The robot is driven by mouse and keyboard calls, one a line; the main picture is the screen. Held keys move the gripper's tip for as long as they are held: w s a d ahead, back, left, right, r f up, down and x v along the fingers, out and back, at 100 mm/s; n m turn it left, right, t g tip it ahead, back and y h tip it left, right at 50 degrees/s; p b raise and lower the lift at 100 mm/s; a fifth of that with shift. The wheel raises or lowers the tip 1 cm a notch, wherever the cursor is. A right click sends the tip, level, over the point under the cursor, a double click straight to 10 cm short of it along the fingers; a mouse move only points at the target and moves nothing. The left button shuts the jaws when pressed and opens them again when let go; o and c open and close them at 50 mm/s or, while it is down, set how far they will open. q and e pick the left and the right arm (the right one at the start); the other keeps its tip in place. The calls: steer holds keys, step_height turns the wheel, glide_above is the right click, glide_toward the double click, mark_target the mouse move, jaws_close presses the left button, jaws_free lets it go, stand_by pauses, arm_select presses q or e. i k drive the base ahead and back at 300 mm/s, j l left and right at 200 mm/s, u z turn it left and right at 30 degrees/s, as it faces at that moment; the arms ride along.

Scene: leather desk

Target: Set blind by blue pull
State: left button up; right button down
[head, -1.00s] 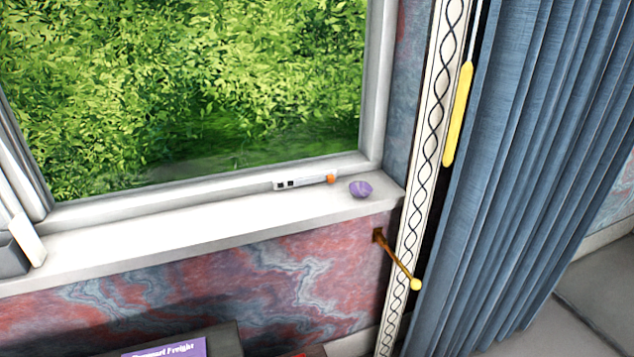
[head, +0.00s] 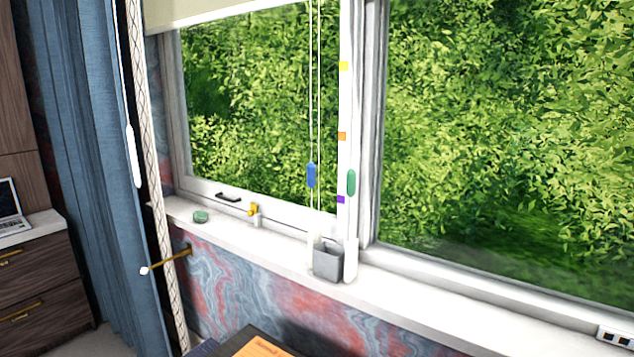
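The blue pull (head: 311,175) hangs on a white cord in front of the left window pane. A green pull (head: 351,183) hangs just right of it, in front of the window post. The pale blind (head: 225,10) shows only as a strip at the top of the left pane; its upper part is out of view. On the white post are small markers: yellow (head: 343,66), orange (head: 341,136) and purple (head: 340,199). The blue pull is at a height between the orange and purple markers. Neither of my grippers is in view.
A grey box (head: 328,262) stands on the white sill (head: 440,300) below the pulls. A green object (head: 201,216) and a small yellow-topped item (head: 254,214) sit further left. A blue curtain (head: 95,150) with a white wand (head: 132,157) hangs at left. An orange item (head: 262,347) lies below.

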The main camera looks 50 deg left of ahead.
mark_target(311, 168)
steer(key=u, duration=1.75)
